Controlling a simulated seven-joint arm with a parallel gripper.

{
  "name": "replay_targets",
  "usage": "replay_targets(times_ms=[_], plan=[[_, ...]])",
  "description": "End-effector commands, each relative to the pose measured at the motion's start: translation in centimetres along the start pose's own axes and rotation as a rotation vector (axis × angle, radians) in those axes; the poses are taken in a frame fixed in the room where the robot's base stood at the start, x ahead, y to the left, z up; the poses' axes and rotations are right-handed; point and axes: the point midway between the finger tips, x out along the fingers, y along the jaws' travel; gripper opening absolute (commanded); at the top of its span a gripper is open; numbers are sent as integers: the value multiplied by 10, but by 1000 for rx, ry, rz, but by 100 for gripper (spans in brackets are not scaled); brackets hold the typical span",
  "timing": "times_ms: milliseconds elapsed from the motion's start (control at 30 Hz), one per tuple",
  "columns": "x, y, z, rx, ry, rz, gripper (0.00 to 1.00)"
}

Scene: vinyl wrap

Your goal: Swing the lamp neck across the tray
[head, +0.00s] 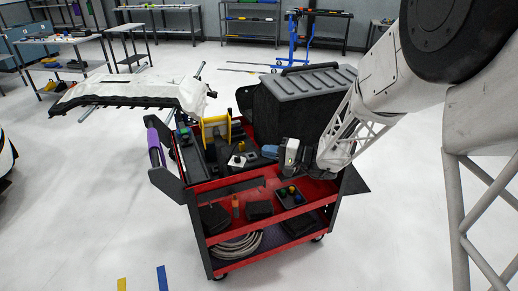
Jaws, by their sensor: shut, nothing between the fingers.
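A red and black tool cart (262,185) stands in the middle, and its top tray (225,184) is crowded with small items. I cannot make out a lamp neck for certain. A small dark upright piece on a white base (237,160) stands in the tray. My arm reaches in from the right, and my gripper (284,158) is low over the tray's right part. It is shut and empty, to the right of the white-based piece. A blue item (270,151) lies just left of the gripper. The fingertips are small and hard to see.
A yellow bracket (216,131) stands at the tray's back left. A large dark case with a grey ribbed lid (308,80) rises behind the gripper. A purple roll (156,148) hangs at the cart's left. A white panel (135,88) stands behind left. Floor in front is mostly clear.

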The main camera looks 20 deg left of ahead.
Motion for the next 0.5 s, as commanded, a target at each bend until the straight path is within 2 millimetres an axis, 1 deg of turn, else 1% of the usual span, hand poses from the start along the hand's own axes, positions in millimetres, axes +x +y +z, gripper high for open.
replay_targets(times_ms=[33,167,500], plan=[[-4,0,0,0,2,0,0],[-9,0,2,0,1,0,0],[-10,0,2,1,0,0,0]])
